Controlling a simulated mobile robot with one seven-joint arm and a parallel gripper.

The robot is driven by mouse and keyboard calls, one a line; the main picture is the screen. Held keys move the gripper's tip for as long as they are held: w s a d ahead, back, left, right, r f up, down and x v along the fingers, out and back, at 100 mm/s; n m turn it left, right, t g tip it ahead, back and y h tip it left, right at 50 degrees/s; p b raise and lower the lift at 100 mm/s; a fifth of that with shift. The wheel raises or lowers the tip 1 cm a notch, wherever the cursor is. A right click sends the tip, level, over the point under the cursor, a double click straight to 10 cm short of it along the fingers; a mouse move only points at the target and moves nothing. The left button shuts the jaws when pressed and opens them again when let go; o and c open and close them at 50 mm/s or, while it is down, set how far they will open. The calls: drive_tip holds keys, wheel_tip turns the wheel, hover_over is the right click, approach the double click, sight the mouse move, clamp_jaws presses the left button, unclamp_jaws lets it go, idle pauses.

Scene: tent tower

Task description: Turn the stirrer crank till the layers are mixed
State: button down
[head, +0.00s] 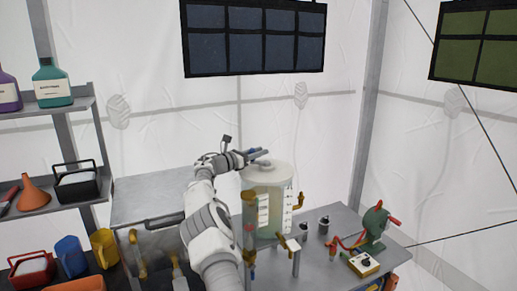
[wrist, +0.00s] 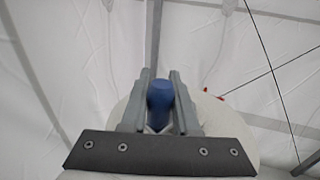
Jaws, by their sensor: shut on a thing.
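A clear tank (head: 268,205) with a pale lid stands on the metal bench, with cloudy pale liquid inside. Whether separate layers show in it I cannot tell. My gripper (head: 258,154) is at the top of the tank, over the lid's left part. In the wrist view my gripper (wrist: 160,95) is shut on the blue crank knob (wrist: 160,96), which sits between the two fingers. The pale lid (wrist: 215,115) shows below and behind the fingers. The rest of the crank is hidden by my gripper.
The bench (head: 335,250) carries a green hand pump (head: 374,225) with red parts, a small yellow box (head: 363,264) and small dark-topped pieces right of the tank. Shelves at left hold a teal bottle (head: 51,85), an orange funnel (head: 35,193) and jugs. Dark panels hang above.

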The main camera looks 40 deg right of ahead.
idle(0.4)
drive_tip(key=c, duration=0.7)
unclamp_jaws()
drive_tip(key=shift+o, duration=0.2)
drive_tip(key=a+b, duration=0.4)
drive_tip(key=a, duration=1.3)
drive_tip(key=shift+w+a, duration=0.2)
drive_tip(key=shift+w, duration=0.2)
